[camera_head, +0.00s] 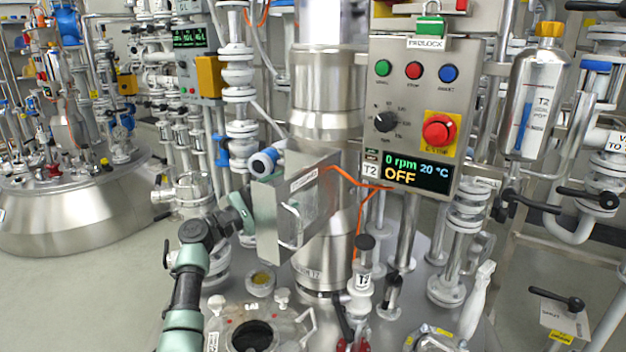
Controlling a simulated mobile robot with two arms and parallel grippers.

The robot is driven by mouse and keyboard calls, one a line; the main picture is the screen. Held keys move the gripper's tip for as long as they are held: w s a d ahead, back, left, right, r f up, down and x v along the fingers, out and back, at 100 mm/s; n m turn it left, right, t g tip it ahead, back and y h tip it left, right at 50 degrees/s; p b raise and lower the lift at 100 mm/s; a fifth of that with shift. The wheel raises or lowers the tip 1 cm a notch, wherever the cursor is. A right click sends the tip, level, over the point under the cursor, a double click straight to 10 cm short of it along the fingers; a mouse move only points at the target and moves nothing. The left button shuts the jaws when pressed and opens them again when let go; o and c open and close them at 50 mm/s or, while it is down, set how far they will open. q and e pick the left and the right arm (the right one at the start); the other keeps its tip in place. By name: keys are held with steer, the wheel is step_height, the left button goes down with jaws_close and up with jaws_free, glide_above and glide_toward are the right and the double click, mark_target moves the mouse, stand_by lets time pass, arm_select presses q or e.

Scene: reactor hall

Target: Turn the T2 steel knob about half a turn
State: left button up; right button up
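A T2 tag (363,281) sits on a small white fitting at the lower middle, with a dark round knob (365,243) on a short steel stem above it. I cannot tell for sure that this is the T2 steel knob. My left arm comes in from the lower left and ends at a grey, box-like metal part (268,222) in front of the steel column. I cannot make out its fingertips or whether they are open. That part is left of the dark knob and apart from it in the picture. My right gripper is not in view.
The control panel (455,75) above right reads 0 rpm, 20 °C and OFF, with a black dial (385,122) and a red emergency button (437,130). An orange cable (362,212) hangs behind the dark knob. A white-handled tool (477,303) stands to the right. Pipes and valves crowd the right side.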

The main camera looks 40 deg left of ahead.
arm_select(q)
steer(key=x, duration=0.6)
steer(key=shift+w, duration=0.1)
steer(key=c, duration=1.3)
steer(key=shift+o, duration=0.2)
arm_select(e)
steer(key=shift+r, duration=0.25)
